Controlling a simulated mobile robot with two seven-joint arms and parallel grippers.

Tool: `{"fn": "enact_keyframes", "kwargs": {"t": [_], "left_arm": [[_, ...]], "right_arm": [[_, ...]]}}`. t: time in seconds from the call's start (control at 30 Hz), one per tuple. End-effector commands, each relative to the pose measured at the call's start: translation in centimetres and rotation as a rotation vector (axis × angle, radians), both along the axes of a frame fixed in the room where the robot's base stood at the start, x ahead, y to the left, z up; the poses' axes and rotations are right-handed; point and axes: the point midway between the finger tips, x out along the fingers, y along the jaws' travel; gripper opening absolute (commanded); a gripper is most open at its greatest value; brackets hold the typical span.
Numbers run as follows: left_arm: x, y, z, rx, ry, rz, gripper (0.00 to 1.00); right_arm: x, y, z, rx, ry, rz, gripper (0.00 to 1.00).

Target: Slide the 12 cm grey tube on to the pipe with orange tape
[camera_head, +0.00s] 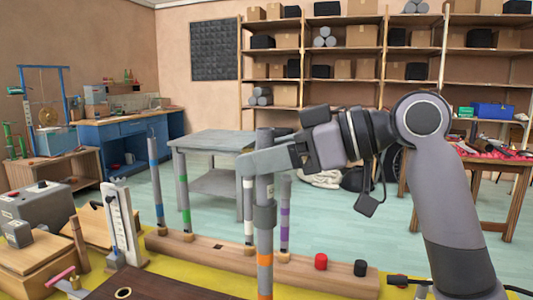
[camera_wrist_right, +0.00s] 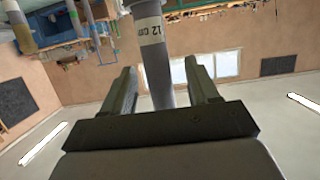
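The 12 cm grey tube (camera_head: 264,143) stands upright, in line with the grey pipe with orange tape (camera_head: 265,262) below it. A wider dark grey collar (camera_head: 264,214) sits where the two meet, and I see no gap there. In the right wrist view the tube (camera_wrist_right: 156,65) carries a "12 cm" label and stands between the fingers. My right gripper (camera_head: 264,161) is around the tube's upper part; in the wrist view its fingers (camera_wrist_right: 160,88) look apart, with narrow gaps beside the tube. My left gripper is not in view.
The pipe stands in front of a wooden rail (camera_head: 215,252) with blue, green, white and purple-taped pipes. Red (camera_head: 321,261) and black (camera_head: 360,267) caps are on the rail's right. A white gauge stand (camera_head: 120,226) and grey box (camera_head: 38,203) are at left. A grey table (camera_head: 212,140) stands behind.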

Motion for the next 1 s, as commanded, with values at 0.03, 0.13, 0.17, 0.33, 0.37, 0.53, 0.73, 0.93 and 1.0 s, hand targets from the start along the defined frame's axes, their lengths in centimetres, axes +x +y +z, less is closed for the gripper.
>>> {"fn": "enact_keyframes", "kwargs": {"t": [0.03,0.13,0.17,0.33,0.37,0.53,0.73,0.93,1.0], "left_arm": [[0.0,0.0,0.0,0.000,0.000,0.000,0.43],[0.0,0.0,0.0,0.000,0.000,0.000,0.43],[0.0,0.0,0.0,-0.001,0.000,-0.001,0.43],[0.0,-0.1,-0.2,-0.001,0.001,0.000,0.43],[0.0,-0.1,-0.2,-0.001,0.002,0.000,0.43],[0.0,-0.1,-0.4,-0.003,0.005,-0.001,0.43],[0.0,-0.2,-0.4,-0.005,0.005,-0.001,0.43],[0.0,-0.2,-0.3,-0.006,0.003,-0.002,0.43],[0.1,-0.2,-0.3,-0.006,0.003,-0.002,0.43]], "right_arm": [[0.0,0.0,0.0,0.000,0.000,0.000,0.60],[0.0,0.0,0.0,0.000,0.000,0.000,0.60],[0.0,0.0,0.0,0.000,0.000,0.000,0.60],[-0.3,-1.4,0.4,-0.001,-0.002,-0.004,0.60],[-0.5,-1.9,0.5,-0.001,-0.002,-0.004,0.60],[-1.3,-4.5,1.4,-0.001,-0.002,-0.004,0.60],[-2.0,-6.3,2.0,0.000,-0.001,-0.002,0.60],[-2.1,-6.5,2.2,0.000,0.000,0.000,0.60],[-2.1,-6.5,2.2,0.000,0.000,0.000,0.60]]}}
